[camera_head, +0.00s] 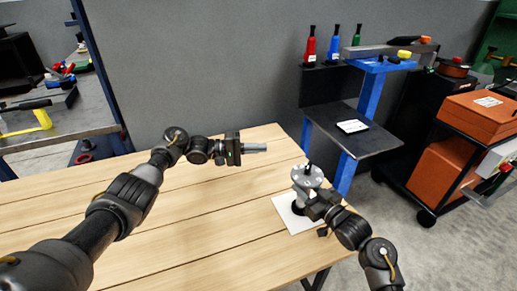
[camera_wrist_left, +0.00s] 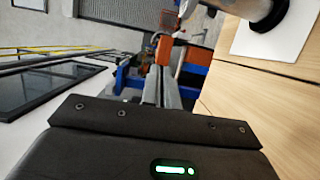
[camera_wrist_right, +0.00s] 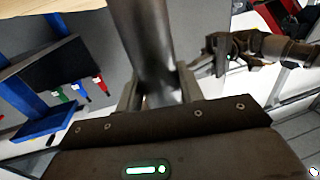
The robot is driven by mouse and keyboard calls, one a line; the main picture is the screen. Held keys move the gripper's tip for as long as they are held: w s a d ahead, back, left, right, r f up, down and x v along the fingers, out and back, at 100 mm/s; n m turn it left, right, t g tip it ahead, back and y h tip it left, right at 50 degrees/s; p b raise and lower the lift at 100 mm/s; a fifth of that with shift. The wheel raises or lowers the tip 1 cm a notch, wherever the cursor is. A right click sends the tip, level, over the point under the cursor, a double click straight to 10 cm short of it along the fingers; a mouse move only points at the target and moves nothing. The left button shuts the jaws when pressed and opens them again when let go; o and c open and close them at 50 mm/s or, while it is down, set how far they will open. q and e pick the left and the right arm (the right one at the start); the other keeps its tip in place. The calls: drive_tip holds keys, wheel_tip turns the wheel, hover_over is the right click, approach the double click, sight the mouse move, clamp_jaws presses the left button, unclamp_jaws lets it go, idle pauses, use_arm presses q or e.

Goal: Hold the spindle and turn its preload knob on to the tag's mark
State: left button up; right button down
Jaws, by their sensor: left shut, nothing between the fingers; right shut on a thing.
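The spindle (camera_head: 307,177) stands on a white plate (camera_head: 290,219) at the table's right end. Its grey top disc has holes, and a dark upright stub (camera_head: 308,166) rises from it; I cannot tell whether this is the preload knob. My right gripper (camera_head: 312,200) is shut on the spindle's body, a grey cylinder (camera_wrist_right: 145,45) between the fingers in the right wrist view. My left gripper (camera_head: 262,147) is shut and empty, above the table, left of and apart from the spindle. It also shows in the left wrist view (camera_wrist_left: 163,85). No tag mark is readable.
The wooden table (camera_head: 190,215) is mostly bare. Behind its right end stand a blue-framed stand with a dark shelf (camera_head: 352,140) bearing a white card (camera_head: 351,126), and red, blue and green bottles (camera_head: 333,45). A cart with orange boxes (camera_head: 480,118) is at right.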

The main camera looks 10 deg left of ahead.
use_arm(q)
drive_tip(key=shift+o, duration=1.2)
drive_tip(key=shift+w+d, duration=0.15)
drive_tip(key=o, duration=0.4)
drive_tip(key=w+d+m+y, duration=0.1)
drive_tip(key=w+d+y, duration=0.1)
drive_tip(key=w+d+m+t+y, duration=0.1)
drive_tip(key=w+d+m+y, duration=0.1)
drive_tip(key=shift+r, duration=0.2)
drive_tip(key=w+d+r+m+t+y, duration=0.3)
drive_tip(key=d+r, duration=0.1)
drive_tip(key=d, duration=0.1)
wheel_tip(320, 180, up, 6)
drive_tip(key=t+y, duration=0.6)
hover_over(309, 165)
drive_tip(key=s+d, duration=0.2)
drive_tip(key=s+a+f+g+y, duration=0.2)
drive_tip(key=s+a+f, duration=0.25)
drive_tip(key=s, duration=0.45)
drive_tip(key=x, duration=1.2)
drive_tip(key=shift+d+f, duration=0.2)
drive_tip(key=shift+d, duration=0.15)
drive_tip(key=shift+c, duration=0.3)
